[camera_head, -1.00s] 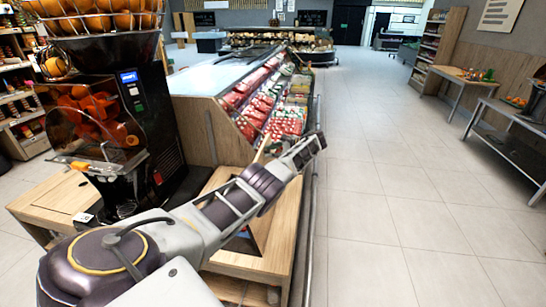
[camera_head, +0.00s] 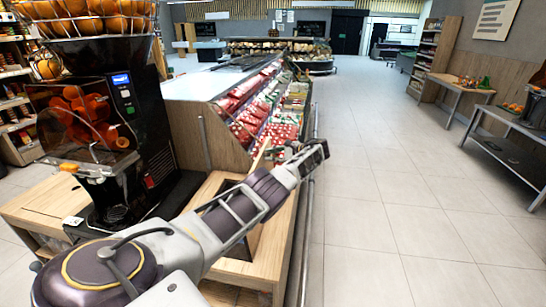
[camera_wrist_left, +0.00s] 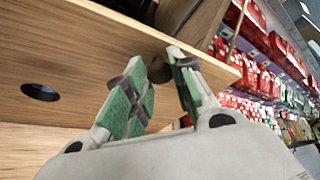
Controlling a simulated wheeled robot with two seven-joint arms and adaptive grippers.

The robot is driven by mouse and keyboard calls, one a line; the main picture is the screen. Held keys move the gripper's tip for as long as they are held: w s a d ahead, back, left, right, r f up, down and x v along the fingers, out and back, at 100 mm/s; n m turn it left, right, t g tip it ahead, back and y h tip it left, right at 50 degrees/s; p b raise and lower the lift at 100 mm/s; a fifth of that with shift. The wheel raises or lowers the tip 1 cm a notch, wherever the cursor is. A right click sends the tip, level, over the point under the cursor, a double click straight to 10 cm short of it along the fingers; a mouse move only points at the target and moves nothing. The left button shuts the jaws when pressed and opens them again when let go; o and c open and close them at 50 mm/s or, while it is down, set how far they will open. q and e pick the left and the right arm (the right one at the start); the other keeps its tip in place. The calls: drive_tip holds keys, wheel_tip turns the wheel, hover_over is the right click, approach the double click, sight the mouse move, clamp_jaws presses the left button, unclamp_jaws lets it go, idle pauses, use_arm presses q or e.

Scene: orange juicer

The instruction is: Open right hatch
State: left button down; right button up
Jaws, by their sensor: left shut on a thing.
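The right hatch (camera_head: 262,154) appears as a thin wooden panel edge, tilted up from the wooden counter (camera_head: 284,238) to the right of the juicer. A framed opening in the counter shows beside it, partly covered by my left arm. My left gripper (camera_head: 285,152) is at the panel's upper end. In the left wrist view its green-padded fingers (camera_wrist_left: 160,88) are shut around a small dark knob (camera_wrist_left: 159,69) at the wooden panel's edge. Much of the hatch is hidden in the head view. My right gripper is not in view.
The black orange juicer (camera_head: 150,125) stands left of the opening, with a basket of oranges on top. A refrigerated display (camera_head: 205,85) with red packs is just beyond the counter. A metal rail runs along the counter's right side.

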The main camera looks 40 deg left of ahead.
use_arm(q)
drive_tip(key=c, duration=1.5)
unclamp_jaws()
drive_tip(key=shift+w, duration=0.1)
drive_tip(key=o, duration=0.3)
drive_tip(key=v, duration=1.2)
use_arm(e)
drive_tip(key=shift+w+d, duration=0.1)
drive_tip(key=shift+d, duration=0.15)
use_arm(q)
drive_tip(key=shift+f, duration=0.1)
